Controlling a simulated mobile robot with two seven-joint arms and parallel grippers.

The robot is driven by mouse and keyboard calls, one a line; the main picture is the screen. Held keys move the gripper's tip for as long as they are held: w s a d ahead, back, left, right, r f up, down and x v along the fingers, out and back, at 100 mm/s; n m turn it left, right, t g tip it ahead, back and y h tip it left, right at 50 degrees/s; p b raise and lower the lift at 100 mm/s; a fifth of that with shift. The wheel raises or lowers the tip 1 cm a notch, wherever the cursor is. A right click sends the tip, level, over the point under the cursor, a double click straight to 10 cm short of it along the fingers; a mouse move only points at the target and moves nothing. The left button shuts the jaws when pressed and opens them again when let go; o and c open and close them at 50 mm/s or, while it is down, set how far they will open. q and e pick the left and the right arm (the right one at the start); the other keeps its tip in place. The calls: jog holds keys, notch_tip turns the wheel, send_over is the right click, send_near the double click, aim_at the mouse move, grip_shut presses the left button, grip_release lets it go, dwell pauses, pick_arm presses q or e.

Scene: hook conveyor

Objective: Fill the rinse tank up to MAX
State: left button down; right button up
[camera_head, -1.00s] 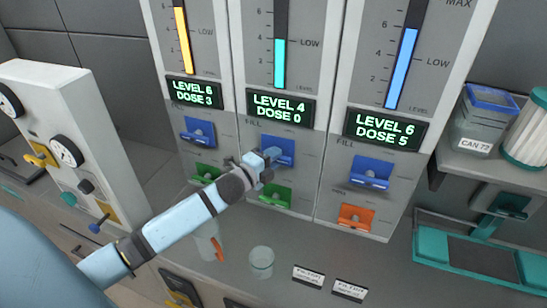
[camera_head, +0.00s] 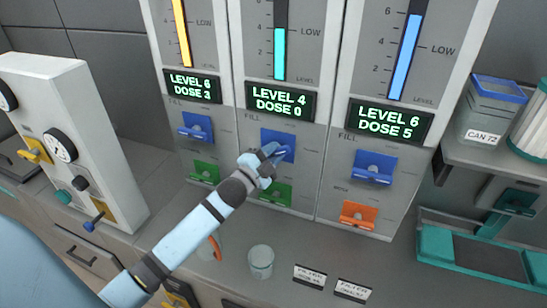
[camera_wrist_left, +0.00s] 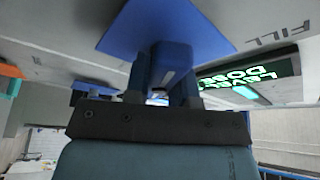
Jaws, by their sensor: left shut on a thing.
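Three tank columns stand side by side in the head view. The left shows a yellow level bar (camera_head: 184,40) and reads LEVEL 6, DOSE 3. The middle shows a teal bar (camera_head: 279,54) and reads LEVEL 4, DOSE 0 on its display (camera_head: 280,101). The right shows a blue bar (camera_head: 404,55) and reads LEVEL 6, DOSE 5. Which is the rinse tank I cannot tell. My left gripper (camera_head: 273,153) is shut on the middle column's blue FILL lever (camera_head: 285,141); the lever also fills the top of the left wrist view (camera_wrist_left: 165,30). My right gripper is not in view.
Green levers (camera_head: 205,172) sit low on the left and middle columns, an orange one (camera_head: 358,214) on the right. A small glass (camera_head: 260,261) stands on the counter below. A gauge panel (camera_head: 75,140) stands at left, a teal tray (camera_head: 470,255) at right.

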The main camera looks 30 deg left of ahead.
pick_arm(q)
jog(key=n+t+y+b, duration=0.1)
jog(key=n, duration=0.3)
jog(key=shift+f, duration=0.1)
jog(key=shift+n+t+y, duration=0.4)
jog(key=shift+n+y, duration=0.6)
jog(key=shift+n, duration=0.8)
jog(key=shift+n+b, duration=0.3)
jog(key=c, duration=1)
grip_release()
jog(key=shift+o, duration=0.2)
jog(key=b+v, duration=0.2)
jog(key=v, duration=1.1)
jog(key=shift+s, duration=0.35)
jog(key=shift+f, duration=0.15)
